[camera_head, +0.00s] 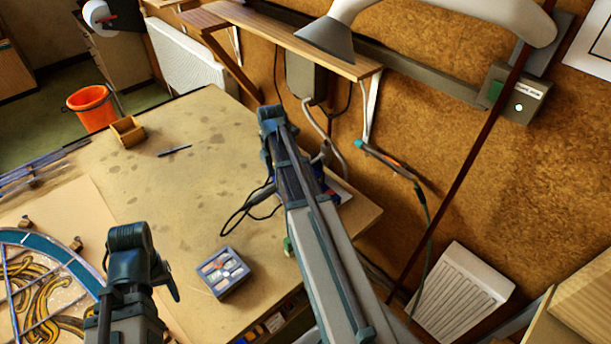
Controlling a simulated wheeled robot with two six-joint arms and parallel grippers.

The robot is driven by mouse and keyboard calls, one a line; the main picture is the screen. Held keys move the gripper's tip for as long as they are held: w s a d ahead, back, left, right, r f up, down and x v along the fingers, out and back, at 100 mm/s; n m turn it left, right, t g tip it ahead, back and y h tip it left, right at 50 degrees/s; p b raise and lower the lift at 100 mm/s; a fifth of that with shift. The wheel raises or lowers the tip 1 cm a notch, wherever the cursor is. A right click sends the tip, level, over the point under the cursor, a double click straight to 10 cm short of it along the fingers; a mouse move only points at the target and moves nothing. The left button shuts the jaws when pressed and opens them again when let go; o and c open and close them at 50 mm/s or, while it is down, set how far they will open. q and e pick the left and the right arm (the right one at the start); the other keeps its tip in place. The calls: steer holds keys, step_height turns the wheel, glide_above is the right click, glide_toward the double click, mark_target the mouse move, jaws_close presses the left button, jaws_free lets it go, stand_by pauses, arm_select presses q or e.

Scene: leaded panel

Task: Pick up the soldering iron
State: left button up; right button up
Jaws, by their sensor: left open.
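A slim tool with teal and orange-red parts (385,157) shows against the cork wall at the right, a dark cable trailing down from it; it looks like the soldering iron, but I cannot be sure. My left gripper (148,262) is at the lower left over the bench, near the leaded panel (72,262). It is open, apart from the tool, and I see nothing held. My right arm reaches over the bench's right side. Its far end (272,118) is dark, and its jaws cannot be made out. The arm hides part of the bench and a black cord loop.
A grey tray of small pieces (223,271) sits near the bench's front edge. A small wooden box (127,131) and a dark pen-like tool (175,150) lie farther back. A shelf (290,40) and lamp (328,40) overhang the right side. The bench's middle (170,200) is clear.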

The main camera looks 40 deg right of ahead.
step_height(320, 180, down, 6)
steer(key=b, duration=0.5)
steer(key=shift+w+a+r, duration=0.1)
steer(key=shift+w+r, duration=0.05)
steer(key=shift+r, duration=0.2)
jaws_close()
